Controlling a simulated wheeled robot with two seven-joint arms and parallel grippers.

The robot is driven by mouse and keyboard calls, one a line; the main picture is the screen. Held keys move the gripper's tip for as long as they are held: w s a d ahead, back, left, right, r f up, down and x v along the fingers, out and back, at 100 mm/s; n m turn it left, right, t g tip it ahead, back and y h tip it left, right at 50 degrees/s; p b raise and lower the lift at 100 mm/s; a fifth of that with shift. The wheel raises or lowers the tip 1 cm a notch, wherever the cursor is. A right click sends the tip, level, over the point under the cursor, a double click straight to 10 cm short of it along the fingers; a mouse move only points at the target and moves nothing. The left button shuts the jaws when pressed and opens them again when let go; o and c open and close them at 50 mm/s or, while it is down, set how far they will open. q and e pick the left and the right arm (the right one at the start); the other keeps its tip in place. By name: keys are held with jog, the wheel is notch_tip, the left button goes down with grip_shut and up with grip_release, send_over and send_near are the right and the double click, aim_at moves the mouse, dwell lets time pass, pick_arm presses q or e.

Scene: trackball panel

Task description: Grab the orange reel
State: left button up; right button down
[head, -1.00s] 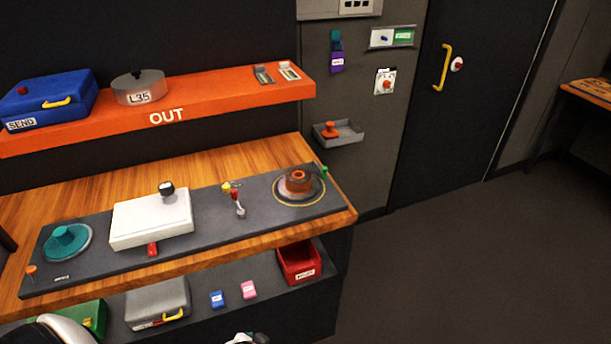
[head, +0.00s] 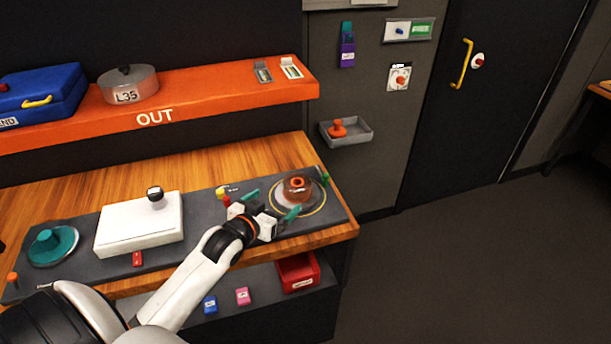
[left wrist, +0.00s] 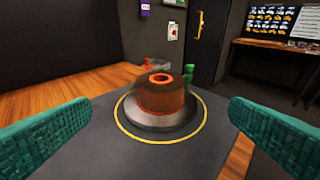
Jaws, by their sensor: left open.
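The orange reel (head: 297,187) sits on a round grey disc with a yellow ring at the right end of the dark panel (head: 75,275). In the left wrist view the reel (left wrist: 162,96) stands upright in the middle, with an orange hub on top and a translucent brownish body. My left gripper (head: 271,204) is open, just left of and in front of the reel. Its green fingertips (left wrist: 158,135) show wide apart at either side of the left wrist view, with the reel ahead between them and untouched. My right gripper is not in view.
A white box (head: 138,225) and a teal reel (head: 50,243) are on the panel to the left. A small green peg (head: 325,178) stands just right of the reel. The orange OUT shelf (head: 210,103) is above; a grey wall tray (head: 355,136) holds an orange knob-shaped piece.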

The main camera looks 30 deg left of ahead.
aim_at(297, 186)
pick_arm(q)
jog(key=p+x, duration=0.1)
jog(key=x, duration=0.4)
jog(key=shift+w+f, duration=0.1)
jog(key=shift+w, duration=0.3)
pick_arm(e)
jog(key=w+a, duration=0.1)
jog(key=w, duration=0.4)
pick_arm(q)
jog(key=shift+x, duration=1.05)
jog(key=x, duration=0.1)
jog(key=p+x, duration=0.1)
jog(key=x, duration=0.2)
jog(key=shift+w+f+p, duration=0.15)
jog(key=shift+f+p, duration=0.2)
jog(key=shift+p, duration=0.05)
jog(key=shift+w+f, duration=0.1)
jog(key=shift+w, duration=0.25)
jog(key=shift+w+f, duration=0.15)
jog(key=shift+c, duration=0.8)
jog(key=c, duration=0.9)
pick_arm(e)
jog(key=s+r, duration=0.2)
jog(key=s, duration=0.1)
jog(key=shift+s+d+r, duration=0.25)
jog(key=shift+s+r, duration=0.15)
pick_arm(q)
jog(key=shift+c, duration=0.2)
